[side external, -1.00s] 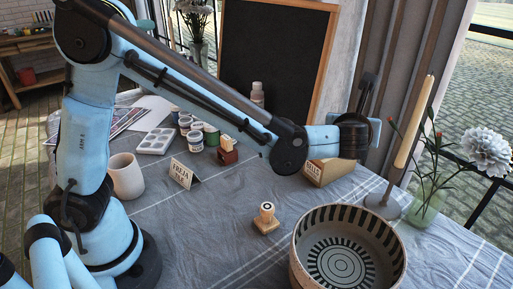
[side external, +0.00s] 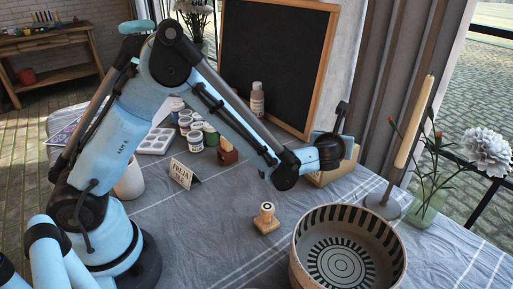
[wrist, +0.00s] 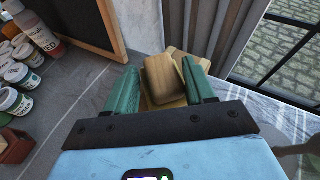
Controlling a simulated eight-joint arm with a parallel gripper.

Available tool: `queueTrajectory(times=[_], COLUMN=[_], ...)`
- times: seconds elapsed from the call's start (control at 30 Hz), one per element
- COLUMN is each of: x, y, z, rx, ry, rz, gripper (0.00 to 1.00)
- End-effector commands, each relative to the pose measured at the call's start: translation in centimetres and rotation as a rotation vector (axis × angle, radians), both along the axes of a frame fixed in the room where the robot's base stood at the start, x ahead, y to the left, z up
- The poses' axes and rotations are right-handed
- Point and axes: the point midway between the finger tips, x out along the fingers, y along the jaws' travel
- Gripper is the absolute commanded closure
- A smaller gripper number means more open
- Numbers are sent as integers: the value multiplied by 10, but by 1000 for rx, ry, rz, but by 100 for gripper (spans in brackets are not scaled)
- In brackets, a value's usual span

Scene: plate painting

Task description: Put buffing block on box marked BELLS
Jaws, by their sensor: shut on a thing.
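My gripper (wrist: 160,68) shows in the wrist view with its two green fingers on either side of the buffing block (wrist: 163,80), a tan, rounded block. It is shut on the block. The light wooden box (wrist: 178,52) lies below and behind the block in that view; I cannot tell whether block and box touch. In the side view the box (side external: 337,172) stands near the foot of the blackboard, partly covered by my wrist. Its lettering is hidden there, and so are my fingers and the block.
A blackboard (side external: 275,60) stands behind, with a bottle (side external: 257,100) and paint pots (side external: 187,126) to the left. A candle holder (side external: 383,205), a flower vase (side external: 425,207) and a striped bowl (side external: 347,250) are at the right. A wooden stamp (side external: 266,217) stands in front.

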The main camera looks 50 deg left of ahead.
Motion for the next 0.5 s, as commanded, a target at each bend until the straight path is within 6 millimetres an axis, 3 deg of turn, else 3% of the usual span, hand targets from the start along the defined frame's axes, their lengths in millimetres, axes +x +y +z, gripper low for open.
queueTrajectory(times=[0.3,0.33,0.5], x=[0,0,0], y=[0,0,0], z=[-3,-3,-2], rx=[0,0,0], ry=[0,0,0], rz=[0,0,0], gripper=[92,43,20])
